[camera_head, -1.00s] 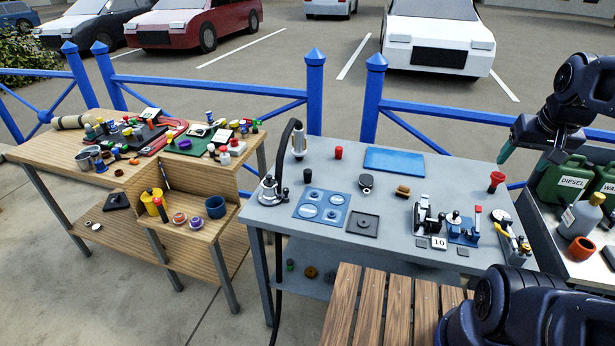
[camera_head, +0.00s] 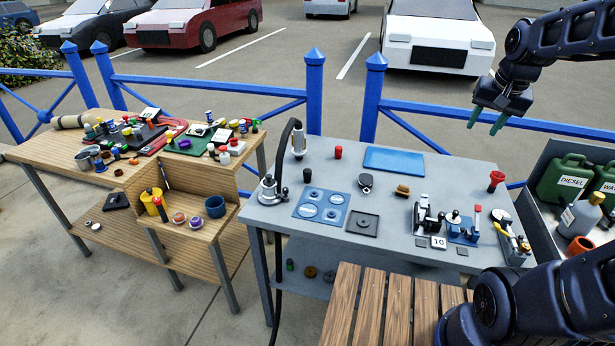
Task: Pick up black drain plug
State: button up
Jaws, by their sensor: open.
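I cannot tell for sure which small dark thing is the black drain plug. A dark square plate (camera_head: 362,225) with a small round piece in its middle lies on the grey table (camera_head: 300,170). A dark round piece with a pale top (camera_head: 366,183) lies behind it. Several small dark items also sit among the clutter on the wooden table, too small to name. My gripper (camera_head: 485,122) is open and empty, with green fingertips pointing down. It hangs in the air at the upper right, above the back right of the grey table, apart from everything.
The grey table holds a blue panel with discs (camera_head: 321,206), a blue mat (camera_head: 393,160), a hose fitting (camera_head: 299,143) and winch-like hardware (camera_head: 428,215). Blue railing (camera_head: 480,123) runs behind. Jerrycans (camera_head: 565,180) stand at right. A slatted wooden bench (camera_head: 385,310) is in front.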

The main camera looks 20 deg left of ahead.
jog(key=w+a+f+m+g, duration=0.1)
jog(key=w+a+f, duration=0.1)
jog(key=w+a, duration=0.75)
jog(key=m+g, duration=0.2)
jog(key=m, duration=0.3)
send_over(307, 170)
jog(key=shift+h, duration=0.4)
jog(key=f, duration=2.3)
jog(key=shift+w+d+f, duration=0.15)
jog(key=shift+d, duration=0.05)
jog(key=shift+a+f, duration=0.15)
jog(key=shift+f, duration=5.25)
jog(key=c, duration=0.7)
jog(key=shift+r, duration=0.1)
